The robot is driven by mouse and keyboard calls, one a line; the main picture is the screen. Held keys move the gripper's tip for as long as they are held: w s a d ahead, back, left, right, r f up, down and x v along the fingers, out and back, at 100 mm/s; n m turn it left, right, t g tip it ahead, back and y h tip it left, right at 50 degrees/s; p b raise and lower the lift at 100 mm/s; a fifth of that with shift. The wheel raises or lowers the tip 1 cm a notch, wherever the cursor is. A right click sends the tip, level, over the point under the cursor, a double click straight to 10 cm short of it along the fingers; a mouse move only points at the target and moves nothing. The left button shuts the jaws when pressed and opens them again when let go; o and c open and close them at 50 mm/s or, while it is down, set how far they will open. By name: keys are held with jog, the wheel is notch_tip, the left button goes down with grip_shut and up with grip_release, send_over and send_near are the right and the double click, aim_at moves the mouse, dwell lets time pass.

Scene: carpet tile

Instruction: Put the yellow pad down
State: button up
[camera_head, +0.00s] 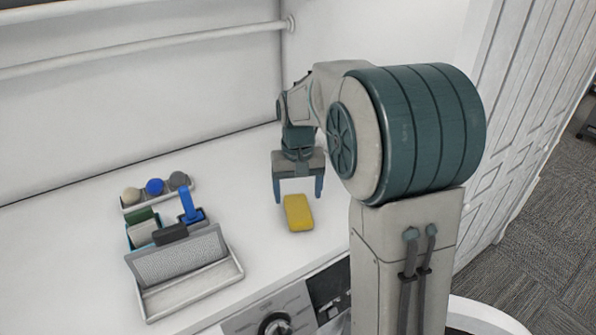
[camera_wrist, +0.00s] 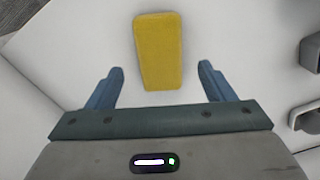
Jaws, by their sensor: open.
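The yellow pad (camera_head: 298,213) lies flat on the white counter top, near its front edge. In the wrist view the yellow pad (camera_wrist: 159,50) lies ahead of the fingertips, with its near end between them. My gripper (camera_head: 298,190) is open, with its two blue fingers apart and pointing down just behind the pad. The wrist view shows my gripper (camera_wrist: 160,72) with clear space between each finger and the pad. Nothing is held.
A grey caddy (camera_head: 190,285) with a mesh panel, a blue-handled brush (camera_head: 188,207) and other cleaning items stands to the left. Behind it a small tray holds several round items (camera_head: 155,187). An appliance with a knob (camera_head: 275,325) is below the front edge. The counter between caddy and pad is clear.

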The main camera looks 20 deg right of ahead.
aim_at(298, 208)
notch_tip(298, 208, up, 7)
jog(key=s+f+t, duration=0.1)
jog(key=s+f, duration=0.1)
jog(key=s, duration=0.8)
jog(key=s+f+n+t, duration=0.1)
jog(key=s+f+t, duration=0.1)
jog(key=s, duration=0.9)
jog(key=shift+f+t, duration=0.3)
jog(key=shift+f, duration=0.05)
